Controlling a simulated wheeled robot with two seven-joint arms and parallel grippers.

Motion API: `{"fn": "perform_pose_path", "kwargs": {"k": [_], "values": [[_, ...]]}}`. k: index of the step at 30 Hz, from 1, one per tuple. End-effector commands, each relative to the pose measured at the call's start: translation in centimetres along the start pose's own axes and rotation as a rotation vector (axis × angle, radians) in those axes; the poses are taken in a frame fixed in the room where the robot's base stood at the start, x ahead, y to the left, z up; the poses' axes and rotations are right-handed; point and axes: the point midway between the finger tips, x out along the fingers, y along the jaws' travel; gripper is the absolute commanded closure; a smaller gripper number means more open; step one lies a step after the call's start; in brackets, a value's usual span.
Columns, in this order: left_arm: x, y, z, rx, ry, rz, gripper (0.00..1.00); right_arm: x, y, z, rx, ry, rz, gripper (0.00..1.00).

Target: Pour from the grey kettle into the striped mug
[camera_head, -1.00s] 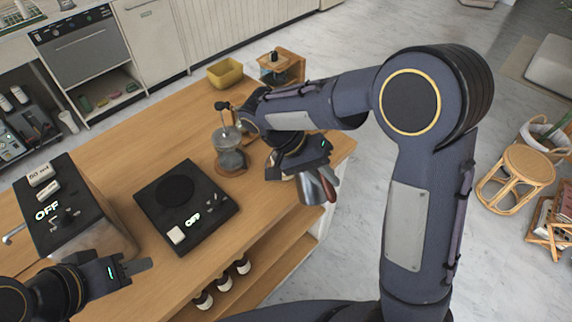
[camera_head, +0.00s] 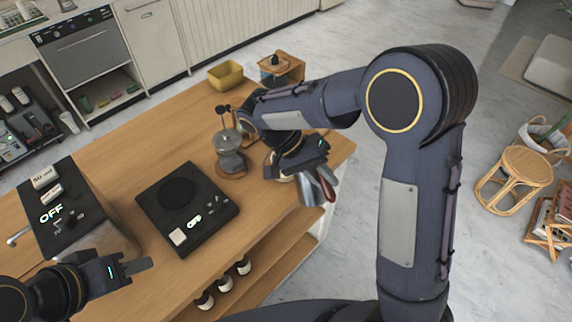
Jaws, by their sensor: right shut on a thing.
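A grey metal vessel with a red-brown handle, which looks like the grey kettle (camera_head: 309,192), is at the table's right edge. My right gripper (camera_head: 298,163) is over it and shut on it; the gripper and arm hide much of it. A pale rounded edge shows just under the gripper; I cannot tell what it belongs to. I cannot make out the striped mug. My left gripper (camera_head: 138,265) is at the lower left, beside the black box and away from the kettle; its finger gap does not show clearly.
A glass coffee maker (camera_head: 230,155) stands left of my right gripper. Several small containers (camera_head: 225,284) sit below.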

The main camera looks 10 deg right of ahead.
Motion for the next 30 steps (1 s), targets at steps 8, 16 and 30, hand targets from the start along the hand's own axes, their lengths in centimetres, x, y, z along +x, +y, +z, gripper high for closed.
{"fn": "perform_pose_path", "kwargs": {"k": [8,16,30], "values": [[-0.1,0.1,-0.1,0.0,0.0,0.0,0.64,-0.1,0.1,0.0,0.0,0.0,0.001,1.0],[-1.1,0.5,-0.6,0.0,0.0,0.0,0.64,-0.8,0.5,-0.2,-0.015,-0.017,0.023,1.0],[-1.1,0.5,-0.6,0.0,0.0,0.0,0.64,-0.8,0.4,-0.2,-0.02,-0.024,0.03,1.0]]}}
